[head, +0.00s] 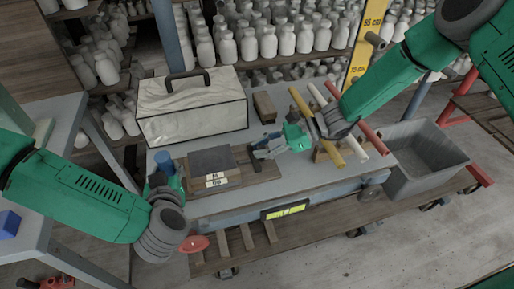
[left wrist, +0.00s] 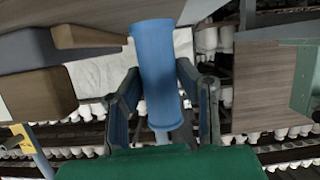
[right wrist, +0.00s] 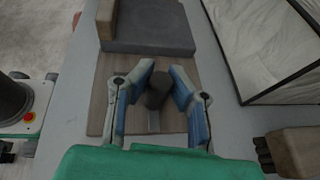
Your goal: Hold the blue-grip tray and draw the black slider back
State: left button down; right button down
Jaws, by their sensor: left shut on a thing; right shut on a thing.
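The wooden tray (head: 264,174) lies on the grey cart top and carries a dark grey slab (head: 212,160). Its upright blue grip (head: 165,162) is at the left end. My left gripper (head: 163,182) is shut on the blue grip, which stands between its fingers in the left wrist view (left wrist: 155,70). My right gripper (head: 259,152) is at the tray's right part. In the right wrist view its fingers (right wrist: 157,95) are shut on the black slider's dark round knob (right wrist: 159,88), apart from the slab. The fingers mostly hide the slider in the head view.
A white-sided box (head: 192,108) with a dark handle stands behind the tray. A wooden block (head: 265,106) is beside it. Coloured rods (head: 346,142) on a wooden stand lie right of my right gripper. A grey bin (head: 425,160) is at the right. Shelves of white bottles (head: 290,40) stand behind.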

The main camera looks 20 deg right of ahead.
pick_arm(q)
jog(key=shift+a+f, duration=0.1)
jog(key=shift+a, duration=0.3)
pick_arm(e)
jog(key=c, duration=1.6)
grip_release()
jog(key=shift+w+d, duration=0.1)
jog(key=shift+d, duration=0.1)
pick_arm(q)
jog(key=shift+d, duration=0.1)
pick_arm(e)
jog(key=shift+o, duration=0.9)
jog(key=shift+a, duration=0.1)
pick_arm(q)
jog(key=shift+d, duration=0.15)
pick_arm(e)
jog(key=v, duration=1.2)
pick_arm(q)
jog(key=c, duration=1.1)
grip_release()
pick_arm(e)
jog(key=shift+f, duration=0.1)
